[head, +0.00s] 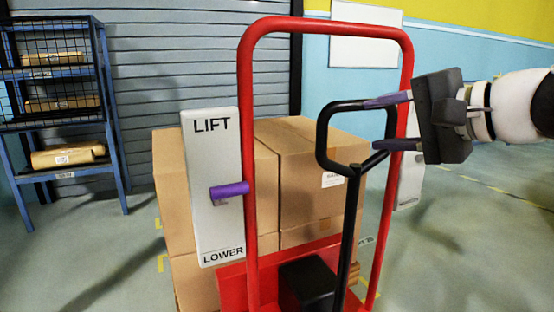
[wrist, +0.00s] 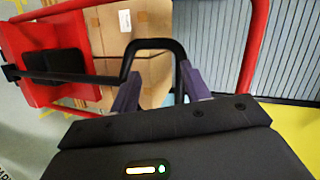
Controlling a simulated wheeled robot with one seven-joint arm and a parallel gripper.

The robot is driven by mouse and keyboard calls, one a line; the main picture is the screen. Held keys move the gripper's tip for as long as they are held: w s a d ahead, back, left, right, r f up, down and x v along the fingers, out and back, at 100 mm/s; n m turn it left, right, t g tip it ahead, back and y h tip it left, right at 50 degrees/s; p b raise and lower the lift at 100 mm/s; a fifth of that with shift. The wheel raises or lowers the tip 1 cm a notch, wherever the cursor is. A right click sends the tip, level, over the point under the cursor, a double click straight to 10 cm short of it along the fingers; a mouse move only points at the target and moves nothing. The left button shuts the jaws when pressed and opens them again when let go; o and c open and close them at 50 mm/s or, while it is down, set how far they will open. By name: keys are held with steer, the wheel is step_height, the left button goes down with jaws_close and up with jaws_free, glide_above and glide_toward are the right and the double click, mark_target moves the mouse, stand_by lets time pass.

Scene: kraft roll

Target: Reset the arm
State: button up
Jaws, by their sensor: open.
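My gripper (head: 388,122) is at the right of the head view, with its fingers pointing left at the black loop handle (head: 328,142) of a red pallet truck. In the wrist view my gripper (wrist: 158,85) is open. Its two purple-grey fingers lie on either side of the loop handle (wrist: 152,44), near its side bar. I cannot tell whether either finger touches it. A purple lever (head: 230,189) sticks out of the grey panel (head: 211,240) marked LIFT at the top and LOWER at the bottom. It sits roughly midway.
A red tube frame (head: 247,130) surrounds the handle. Stacked cardboard boxes (head: 300,190) stand behind it. A blue rack (head: 112,150) with parcels is at the left, before a grey shutter (head: 190,65). The floor at the right (head: 480,230) is clear.

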steer(key=s+f+n+g+h+p, duration=0.2)
steer(key=s+f, duration=0.5)
steer(key=f, duration=0.6)
steer(key=s+f+n+g+h+p, duration=0.3)
steer(key=s+f+n+h, duration=0.3)
steer(key=f, duration=0.7)
steer(key=shift+s+a+n+g+h+p, duration=0.3)
steer(key=shift+s+h+p, duration=0.1)
steer(key=shift+h+p, duration=0.4)
